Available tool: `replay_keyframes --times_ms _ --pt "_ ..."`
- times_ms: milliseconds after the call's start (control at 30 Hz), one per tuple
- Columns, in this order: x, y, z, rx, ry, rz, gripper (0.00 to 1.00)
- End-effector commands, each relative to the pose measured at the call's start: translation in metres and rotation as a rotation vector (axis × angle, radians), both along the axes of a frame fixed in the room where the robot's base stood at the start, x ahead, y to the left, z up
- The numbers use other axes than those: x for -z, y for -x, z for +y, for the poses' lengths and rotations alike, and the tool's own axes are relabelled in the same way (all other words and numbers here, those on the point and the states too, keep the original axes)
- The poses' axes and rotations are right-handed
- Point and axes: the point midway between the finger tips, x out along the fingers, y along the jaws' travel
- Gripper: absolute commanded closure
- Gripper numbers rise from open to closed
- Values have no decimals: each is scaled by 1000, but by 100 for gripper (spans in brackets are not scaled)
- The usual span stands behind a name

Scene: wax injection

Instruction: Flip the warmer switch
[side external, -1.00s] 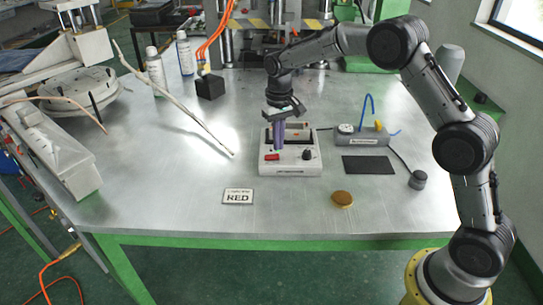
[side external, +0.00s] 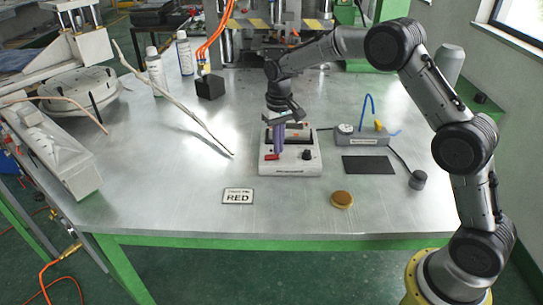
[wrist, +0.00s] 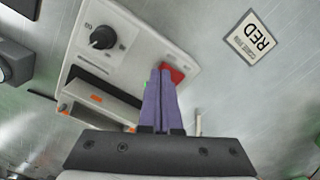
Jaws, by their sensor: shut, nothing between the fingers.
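The warmer (side external: 291,166) is a white box on the metal table. It has a black knob (wrist: 103,37) and a red rocker switch (wrist: 172,75), with a bit of green showing beside the switch in the wrist view. My gripper (side external: 277,154) points down over the warmer with its purple fingers shut and empty. In the wrist view its fingertips (wrist: 160,72) are at the switch and cover part of it. I cannot tell whether they touch it. The red part also shows in the side view (side external: 271,157), just by the fingertips.
A white card reading RED (side external: 238,196) and a round gold-brown disc (side external: 342,199) lie in front of the warmer. To its right are a black mat (side external: 368,165) and a grey holder (side external: 362,138) with a blue wire tool. The front of the table is mostly clear.

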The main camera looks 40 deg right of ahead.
Motion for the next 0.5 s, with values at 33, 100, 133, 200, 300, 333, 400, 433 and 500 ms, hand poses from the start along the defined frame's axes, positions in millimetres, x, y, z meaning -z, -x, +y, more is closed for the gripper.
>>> replay_keyframes --times_ms 33,100,133,200,300,333,400,433,500 --pt "1 0 0 0 0 1 100" --pt "2 0 0 0 0 1 100" --pt "3 0 0 0 0 1 100" --pt "4 0 0 0 0 1 100" --pt "5 0 0 0 0 1 100" --pt "5 0 0 0 0 1 100" --pt "6 0 0 0 0 1 100" --pt "7 0 0 0 0 1 100" --pt "8 0 0 0 -1 2 100"
